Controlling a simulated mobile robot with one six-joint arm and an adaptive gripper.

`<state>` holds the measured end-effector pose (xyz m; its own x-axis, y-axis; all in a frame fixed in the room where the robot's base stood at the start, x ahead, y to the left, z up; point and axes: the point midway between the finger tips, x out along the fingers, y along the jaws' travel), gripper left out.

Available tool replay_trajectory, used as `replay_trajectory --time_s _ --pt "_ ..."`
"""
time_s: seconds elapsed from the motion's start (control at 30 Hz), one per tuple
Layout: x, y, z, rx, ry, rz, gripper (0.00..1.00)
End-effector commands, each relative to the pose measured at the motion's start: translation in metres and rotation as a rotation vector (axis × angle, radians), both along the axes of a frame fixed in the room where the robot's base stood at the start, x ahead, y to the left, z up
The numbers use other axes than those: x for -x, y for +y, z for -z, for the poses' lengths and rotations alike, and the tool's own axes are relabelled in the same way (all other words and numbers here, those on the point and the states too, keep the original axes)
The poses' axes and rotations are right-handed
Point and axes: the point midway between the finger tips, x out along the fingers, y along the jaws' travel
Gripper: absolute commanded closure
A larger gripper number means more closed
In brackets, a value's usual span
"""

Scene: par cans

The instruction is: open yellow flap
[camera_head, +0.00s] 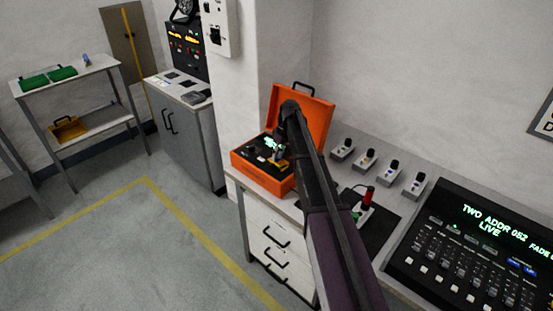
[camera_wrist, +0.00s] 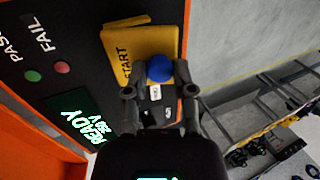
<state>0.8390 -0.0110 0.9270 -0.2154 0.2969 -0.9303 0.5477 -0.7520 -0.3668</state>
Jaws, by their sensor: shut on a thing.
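The yellow flap (camera_wrist: 146,44) with START lettering is on the black panel of the orange case (camera_head: 262,180). A small yellow patch (camera_head: 281,163) shows in the head view, partly hidden by my arm. A round blue knob (camera_wrist: 159,68) sits at the flap's near edge. My gripper (camera_wrist: 161,75) is over the panel with its two fingers on either side of the blue knob, shut on it. A narrow yellow strip (camera_wrist: 127,21) shows at the flap's far side, at a slight angle. How far the flap is raised I cannot tell.
The case's orange lid (camera_head: 312,112) stands open behind. A lit READY display (camera_wrist: 85,125) and PASS and FAIL lamps (camera_wrist: 48,73) are on the panel. Several small switch units (camera_head: 365,160) and a lighting console (camera_head: 470,250) are to the right. Floor lies left.

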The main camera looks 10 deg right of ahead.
Motion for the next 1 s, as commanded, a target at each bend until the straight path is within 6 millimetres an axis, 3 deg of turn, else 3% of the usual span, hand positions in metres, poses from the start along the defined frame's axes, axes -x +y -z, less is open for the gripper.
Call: replay_trajectory --time_s 0.4,0.97,1.0 --pt "-0.01 -0.013 -0.006 -0.204 0.144 0.007 1.0" --pt "-0.011 -0.014 -0.009 -0.241 0.166 0.007 1.0" --pt "-0.011 -0.014 -0.009 -0.241 0.165 0.008 0.58"
